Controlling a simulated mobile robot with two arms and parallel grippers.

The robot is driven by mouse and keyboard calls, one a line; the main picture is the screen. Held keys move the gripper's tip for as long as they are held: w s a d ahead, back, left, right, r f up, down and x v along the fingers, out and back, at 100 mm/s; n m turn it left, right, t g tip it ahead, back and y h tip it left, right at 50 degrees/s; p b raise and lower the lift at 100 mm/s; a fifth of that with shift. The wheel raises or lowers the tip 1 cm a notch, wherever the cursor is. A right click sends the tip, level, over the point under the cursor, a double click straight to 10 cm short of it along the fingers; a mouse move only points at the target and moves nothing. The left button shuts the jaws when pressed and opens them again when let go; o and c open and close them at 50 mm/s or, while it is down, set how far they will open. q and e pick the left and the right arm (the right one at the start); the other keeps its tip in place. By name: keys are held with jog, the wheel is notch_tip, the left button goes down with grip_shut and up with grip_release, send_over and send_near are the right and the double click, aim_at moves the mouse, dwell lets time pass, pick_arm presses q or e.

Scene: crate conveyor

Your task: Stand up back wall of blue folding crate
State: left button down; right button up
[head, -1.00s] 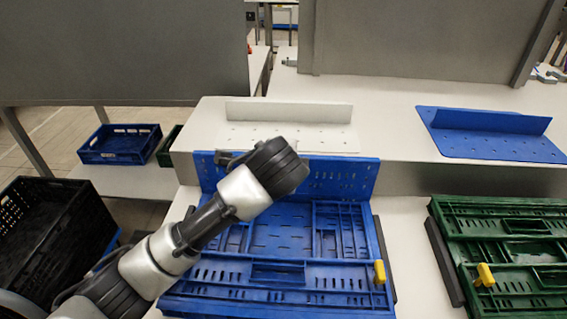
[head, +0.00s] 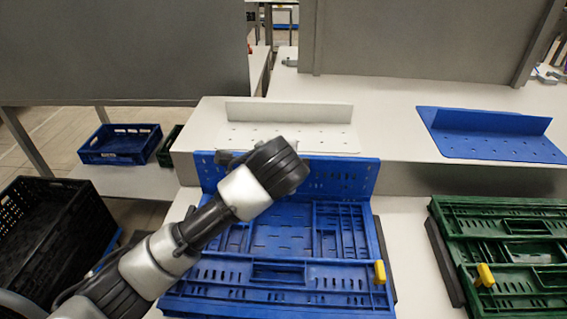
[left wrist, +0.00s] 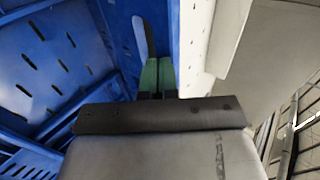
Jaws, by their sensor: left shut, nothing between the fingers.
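The blue folding crate (head: 275,300) lies on the white conveyor surface in the head view. Its back wall (head: 340,178) stands up, close to upright, at the far side against the white ledge. Its other walls lie folded inward and flat. My left arm reaches over the crate's left part; the wrist hides the left part of the back wall and the fingers. In the left wrist view my left gripper (left wrist: 157,75) is shut and empty, its green fingertips beside a blue slotted panel (left wrist: 60,50). Whether they touch it I cannot tell. My right gripper is not in view.
A green folded crate (head: 510,255) lies to the right. A white perforated plate (head: 290,112) and a blue one (head: 490,122) sit on the raised ledge. A black crate (head: 50,240) and a small blue crate (head: 120,145) stand at the left.

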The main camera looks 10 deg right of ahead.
pick_arm(q)
jog(key=p, duration=0.3)
jog(key=shift+w+r, duration=0.15)
jog(key=shift+w, duration=0.1)
jog(key=shift+s+r, duration=0.1)
jog(key=v, duration=1)
jog(key=shift+s+r, duration=0.15)
jog(key=shift+r, duration=0.1)
